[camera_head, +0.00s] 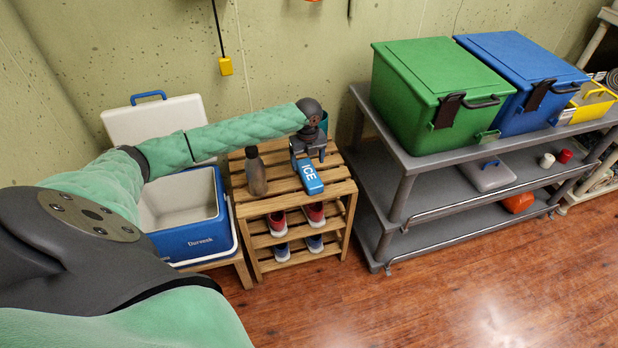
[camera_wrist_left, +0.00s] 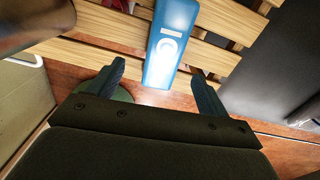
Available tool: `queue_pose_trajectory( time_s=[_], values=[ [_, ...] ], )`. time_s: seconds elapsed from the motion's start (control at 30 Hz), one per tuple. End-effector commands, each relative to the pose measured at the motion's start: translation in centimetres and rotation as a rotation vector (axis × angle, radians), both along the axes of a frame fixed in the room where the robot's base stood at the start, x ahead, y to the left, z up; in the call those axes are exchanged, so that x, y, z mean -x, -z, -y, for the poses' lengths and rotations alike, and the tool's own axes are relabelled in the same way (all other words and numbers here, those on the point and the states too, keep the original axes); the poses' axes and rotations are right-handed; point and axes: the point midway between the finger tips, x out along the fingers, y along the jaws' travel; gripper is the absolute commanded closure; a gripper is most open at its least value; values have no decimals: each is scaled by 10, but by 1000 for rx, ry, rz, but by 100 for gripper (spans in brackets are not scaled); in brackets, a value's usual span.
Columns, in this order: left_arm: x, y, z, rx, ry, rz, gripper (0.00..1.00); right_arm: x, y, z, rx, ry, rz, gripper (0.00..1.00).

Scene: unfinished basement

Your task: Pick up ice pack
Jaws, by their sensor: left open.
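The blue ice pack (camera_head: 309,177), marked ICE in white, lies on the top slats of a wooden rack (camera_head: 284,193). My left gripper (camera_head: 308,152) is above the far end of the ice pack, its fingers pointing down. In the left wrist view the ice pack (camera_wrist_left: 173,38) shows ahead of the two spread fingers (camera_wrist_left: 157,72), lined up roughly with the gap between them. The left gripper is open and holds nothing. I cannot tell whether a finger touches the pack. My right gripper is not in view.
Shoes (camera_head: 278,224) sit on the lower shelf. An open blue-and-white cooler (camera_head: 191,240) is left; a grey shelf (camera_head: 402,160) with green and blue bins is right.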

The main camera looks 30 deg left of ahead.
Motion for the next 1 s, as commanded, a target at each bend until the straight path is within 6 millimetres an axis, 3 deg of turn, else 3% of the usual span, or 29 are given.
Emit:
queue_pose_trajectory(
  time_s=[0.13,0.63,0.8,1.0],
  values=[
    [-3,3,-6,-1,9,-2,22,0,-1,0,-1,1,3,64],
    [-9,47,-2,0,7,-4,22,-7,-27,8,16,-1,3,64],
    [-10,69,-2,-2,8,-1,22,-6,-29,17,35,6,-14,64],
    [-10,75,-2,-2,8,0,22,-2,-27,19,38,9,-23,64]
  ],
)
